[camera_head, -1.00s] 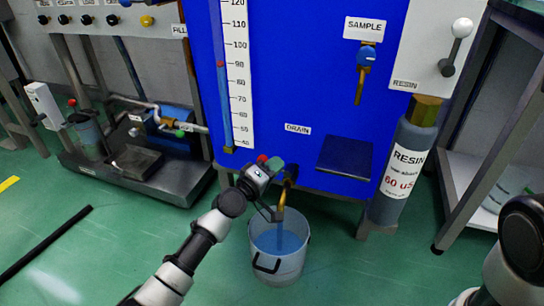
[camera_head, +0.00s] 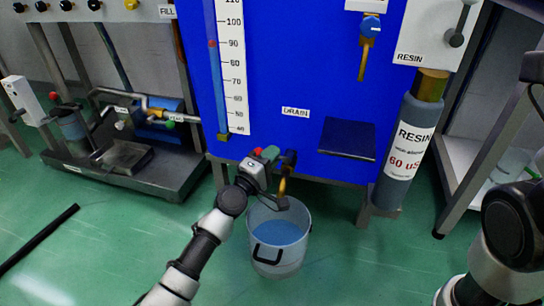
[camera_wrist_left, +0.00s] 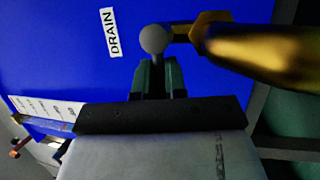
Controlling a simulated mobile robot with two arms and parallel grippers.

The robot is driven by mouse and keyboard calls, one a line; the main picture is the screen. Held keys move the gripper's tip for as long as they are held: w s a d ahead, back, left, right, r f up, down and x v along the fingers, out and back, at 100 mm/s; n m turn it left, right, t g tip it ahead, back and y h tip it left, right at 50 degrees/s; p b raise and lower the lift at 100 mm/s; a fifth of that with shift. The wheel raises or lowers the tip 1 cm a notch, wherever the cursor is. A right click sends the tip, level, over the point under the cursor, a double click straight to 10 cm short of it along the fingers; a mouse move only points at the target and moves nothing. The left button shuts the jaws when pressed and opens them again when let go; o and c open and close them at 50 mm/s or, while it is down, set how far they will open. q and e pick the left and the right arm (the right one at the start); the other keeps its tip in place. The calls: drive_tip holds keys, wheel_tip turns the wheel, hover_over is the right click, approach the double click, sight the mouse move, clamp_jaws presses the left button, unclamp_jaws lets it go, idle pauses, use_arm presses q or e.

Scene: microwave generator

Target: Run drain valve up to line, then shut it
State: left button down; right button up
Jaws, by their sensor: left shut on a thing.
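The brass drain spout (camera_head: 283,187) hangs under the blue tank by the DRAIN label (camera_head: 296,112). It also shows in the left wrist view (camera_wrist_left: 265,55). A grey ball-ended drain valve handle (camera_wrist_left: 153,38) sits at my left fingertips there. My left gripper (camera_head: 280,157) is shut on this handle. I cannot make out a stream. The tank's level scale (camera_head: 232,75) has a red marker near 90. My right gripper is out of view.
A resin cylinder (camera_head: 408,145) stands right of the tank, by a dark ledge (camera_head: 347,138). A pump skid (camera_head: 125,170) is at left. A black bar (camera_head: 40,240) lies on the green floor. A metal bench (camera_head: 460,190) is at right.

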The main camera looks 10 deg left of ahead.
use_arm(q)
drive_tip(key=shift+w+a, duration=0.1)
drive_tip(key=shift+a, duration=0.25)
drive_tip(key=c, duration=1.2)
unclamp_jaws()
drive_tip(key=v, duration=1)
drive_tip(key=shift+s, duration=0.4)
